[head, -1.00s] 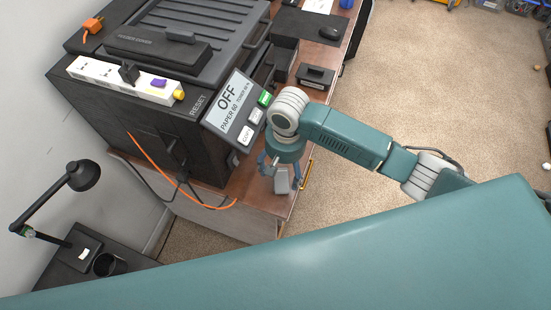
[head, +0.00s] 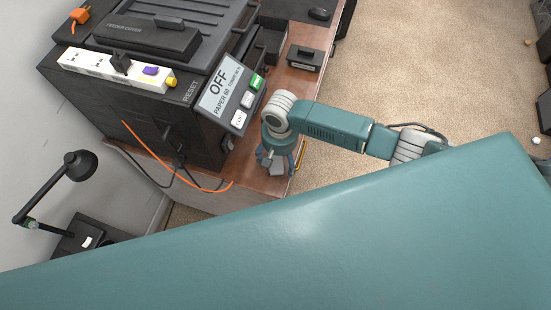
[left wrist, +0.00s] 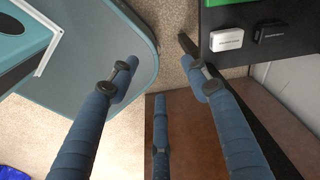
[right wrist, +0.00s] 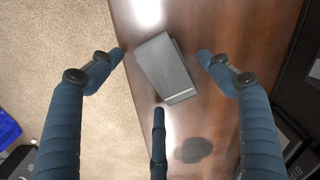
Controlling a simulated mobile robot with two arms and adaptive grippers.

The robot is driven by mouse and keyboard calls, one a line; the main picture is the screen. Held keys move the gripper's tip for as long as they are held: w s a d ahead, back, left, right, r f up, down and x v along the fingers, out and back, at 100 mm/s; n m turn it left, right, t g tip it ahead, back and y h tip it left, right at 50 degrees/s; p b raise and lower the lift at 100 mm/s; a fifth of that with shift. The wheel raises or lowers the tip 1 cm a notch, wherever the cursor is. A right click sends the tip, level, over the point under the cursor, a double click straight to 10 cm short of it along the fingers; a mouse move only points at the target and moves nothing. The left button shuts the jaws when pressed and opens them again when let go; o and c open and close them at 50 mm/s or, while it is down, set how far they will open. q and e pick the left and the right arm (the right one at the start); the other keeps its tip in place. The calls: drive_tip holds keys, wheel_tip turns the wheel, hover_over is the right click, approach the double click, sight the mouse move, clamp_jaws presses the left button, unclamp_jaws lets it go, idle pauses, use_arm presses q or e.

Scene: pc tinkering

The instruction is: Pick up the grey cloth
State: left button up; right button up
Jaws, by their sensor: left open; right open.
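The grey cloth (right wrist: 167,68) is a small folded pad on the brown wooden desk (right wrist: 240,22), near its edge, in the right wrist view. My right gripper (right wrist: 162,62) is open above it, with a finger to either side and the third finger below it in the picture. The fingers do not visibly squeeze the cloth. In the head view my right gripper (head: 277,160) hangs over the desk's near corner, beside the black machine. My left gripper (left wrist: 158,58) is open and empty in the left wrist view; it is hidden in the head view.
The black machine (head: 155,110) with an OFF display stands left of my right gripper. An orange cable (head: 170,165) hangs down its front. A power strip (head: 115,70) lies on top. A black desk lamp (head: 75,165) stands at left. Open carpet (head: 430,60) lies to the right.

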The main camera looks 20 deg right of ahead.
sight(282, 161)
drive_tip(key=c, duration=1.1)
drive_tip(key=shift+c, duration=0.8)
use_arm(q)
drive_tip(key=s, duration=0.2)
drive_tip(key=shift+s+a+f, duration=0.1)
drive_tip(key=shift+s, duration=0.3)
use_arm(e)
drive_tip(key=shift+d+r+b, duration=0.1)
drive_tip(key=shift+r+b, duration=0.15)
drive_tip(key=shift+b, duration=0.05)
drive_tip(key=r, duration=0.2)
drive_tip(key=r+b, duration=0.1)
drive_tip(key=r, duration=0.3)
drive_tip(key=shift+s+d+r, duration=0.2)
drive_tip(key=shift+d+r, duration=0.05)
drive_tip(key=shift+r, duration=0.05)
use_arm(q)
drive_tip(key=shift+w+f+b, duration=0.2)
drive_tip(key=shift+f+b, duration=0.85)
drive_tip(key=shift+f, duration=0.4)
drive_tip(key=shift+w+f+b, duration=0.2)
drive_tip(key=shift+f+b, duration=0.85)
drive_tip(key=shift+f, duration=0.4)
use_arm(e)
drive_tip(key=s+d, duration=1)
drive_tip(key=d, duration=0.5)
drive_tip(key=shift+s+d, duration=0.4)
